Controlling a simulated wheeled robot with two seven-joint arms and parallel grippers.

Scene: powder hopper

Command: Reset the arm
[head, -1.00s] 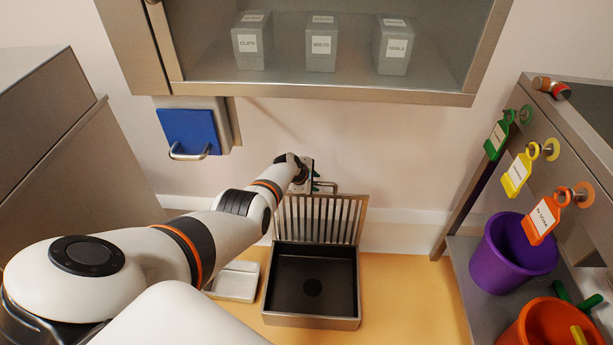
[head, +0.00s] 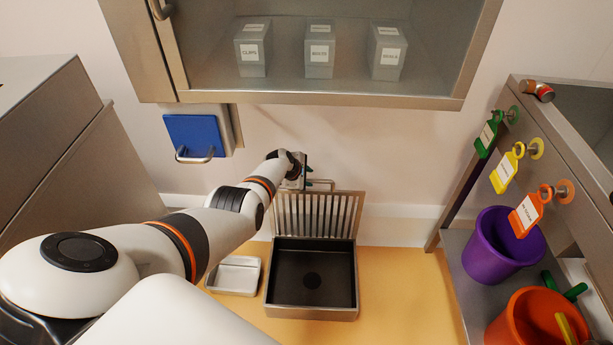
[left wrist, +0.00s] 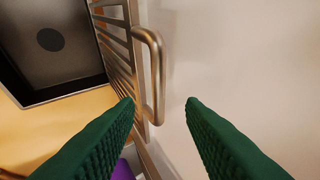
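My left gripper (head: 307,172) is in the head view behind the raised slatted grate (head: 318,214), close to its top edge. In the left wrist view, its two green ridged fingers (left wrist: 162,104) are apart, with nothing gripped between them. The grate's metal bar handle (left wrist: 153,75) is just beyond and left of the gap between the fingertips; I cannot tell whether a finger touches it. The grate stands upright at the back of a dark open box (head: 311,308) with a round dark spot on its floor. My right gripper is not in view.
A pale small tray (head: 235,275) is left of the box. Above hangs a cabinet (head: 300,98) with several labelled grey containers. A blue panel (head: 190,134) with a handle is on the wall. At right are colored tags, a purple bucket (head: 500,250) and an orange bucket (head: 530,320).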

